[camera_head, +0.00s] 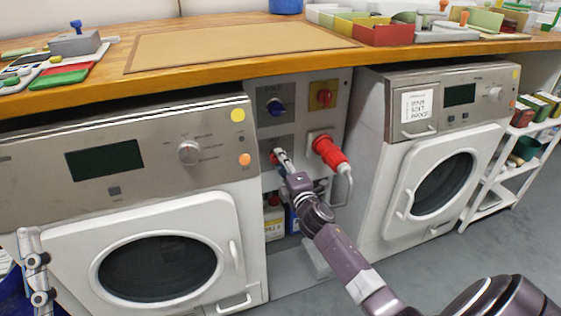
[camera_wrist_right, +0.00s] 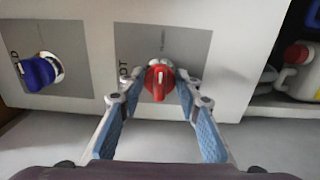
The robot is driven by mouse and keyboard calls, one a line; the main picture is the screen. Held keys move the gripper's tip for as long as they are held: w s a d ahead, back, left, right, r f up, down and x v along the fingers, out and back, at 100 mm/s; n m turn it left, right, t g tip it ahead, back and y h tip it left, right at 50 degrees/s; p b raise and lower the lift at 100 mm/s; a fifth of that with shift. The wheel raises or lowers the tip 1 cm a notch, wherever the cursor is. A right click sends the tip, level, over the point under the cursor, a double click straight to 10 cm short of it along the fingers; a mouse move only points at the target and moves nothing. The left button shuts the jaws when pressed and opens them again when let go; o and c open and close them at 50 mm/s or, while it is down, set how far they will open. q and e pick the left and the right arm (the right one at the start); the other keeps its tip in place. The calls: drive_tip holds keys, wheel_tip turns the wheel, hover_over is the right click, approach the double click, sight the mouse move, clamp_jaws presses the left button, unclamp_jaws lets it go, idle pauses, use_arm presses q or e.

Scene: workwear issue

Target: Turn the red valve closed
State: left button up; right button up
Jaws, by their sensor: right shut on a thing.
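The red valve (camera_head: 277,156) sits on the lower grey plate of the panel between the two washing machines. In the right wrist view the red valve (camera_wrist_right: 159,83) faces me, its handle ridge running up and down in the picture. My right gripper (camera_head: 283,156) reaches the valve, and in the wrist view its fingertips (camera_wrist_right: 160,80) are on either side of the knob, shut on it. The fingers partly cover the valve in the head view. My left gripper (camera_head: 34,265) shows only in part at the lower left edge, and its opening cannot be made out.
A blue valve (camera_head: 276,106) is above the red one, with a red-and-yellow switch (camera_head: 323,96) to its right. A red plug (camera_head: 329,152) with a cable sticks out beside my right gripper. Washing machines (camera_head: 73,203) (camera_head: 380,200) flank the panel under the wooden counter (camera_head: 108,78).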

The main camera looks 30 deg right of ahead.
drive_tip(key=shift+m, duration=0.3)
drive_tip(key=o, duration=1.1)
drive_tip(key=v, duration=1.2)
